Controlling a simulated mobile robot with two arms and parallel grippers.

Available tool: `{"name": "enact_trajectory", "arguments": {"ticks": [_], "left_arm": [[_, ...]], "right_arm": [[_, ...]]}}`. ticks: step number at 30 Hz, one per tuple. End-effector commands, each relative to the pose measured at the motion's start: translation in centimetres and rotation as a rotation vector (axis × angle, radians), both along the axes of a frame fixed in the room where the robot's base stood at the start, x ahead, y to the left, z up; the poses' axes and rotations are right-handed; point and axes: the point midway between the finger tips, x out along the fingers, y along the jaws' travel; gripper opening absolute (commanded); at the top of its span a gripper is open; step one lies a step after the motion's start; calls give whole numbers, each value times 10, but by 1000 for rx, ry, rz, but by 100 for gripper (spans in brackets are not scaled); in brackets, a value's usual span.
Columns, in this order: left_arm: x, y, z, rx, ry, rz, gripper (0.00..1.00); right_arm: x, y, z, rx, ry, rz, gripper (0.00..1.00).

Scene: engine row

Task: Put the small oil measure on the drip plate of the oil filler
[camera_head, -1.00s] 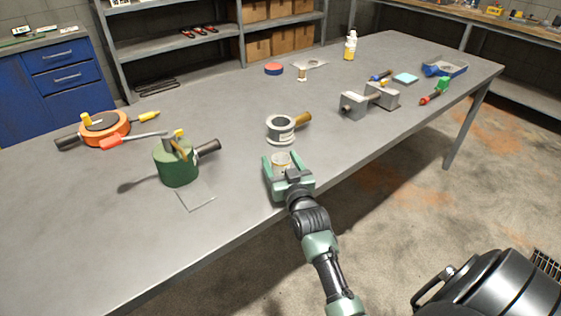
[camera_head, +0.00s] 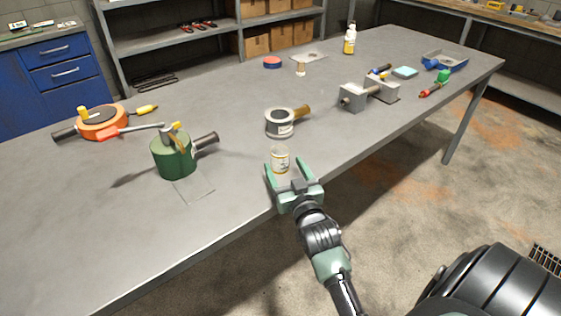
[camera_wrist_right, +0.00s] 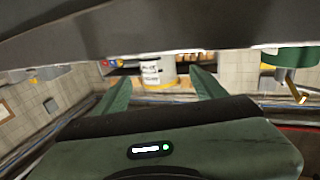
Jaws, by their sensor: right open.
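The small oil measure (camera_head: 280,161), a little clear cup with a pale, yellowish-marked label, stands upright near the table's front edge. In the right wrist view it appears to be the labelled cylinder (camera_wrist_right: 152,73) beyond and between the fingers. My right gripper (camera_head: 291,165) is open, its fingertips close to the measure; contact cannot be told. The oil filler (camera_head: 173,157) is a green can with a dark side handle and brass top parts, to the left. Its drip plate (camera_head: 194,190), a thin bare square, lies before it. My left gripper is not in view.
A larger grey cup with a brass handle (camera_head: 280,123) stands behind the measure. An orange round tool (camera_head: 103,124) lies far left. A grey metal block fixture (camera_head: 355,96) stands right. The tabletop between measure and drip plate is clear.

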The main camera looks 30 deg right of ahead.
Motion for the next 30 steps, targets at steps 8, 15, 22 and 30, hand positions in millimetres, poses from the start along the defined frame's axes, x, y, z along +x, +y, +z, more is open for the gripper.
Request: {"name": "enact_trajectory", "arguments": {"ticks": [8, 15, 22, 30], "left_arm": [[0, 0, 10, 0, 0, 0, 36], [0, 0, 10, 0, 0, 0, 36], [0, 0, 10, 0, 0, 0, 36], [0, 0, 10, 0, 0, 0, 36]], "right_arm": [[38, -13, 4, -2, 1, 0, 71], [54, -18, 2, -1, 1, 0, 71], [53, -17, 2, -1, 1, 0, 51], [53, -17, 2, -1, 0, 0, 0]]}}
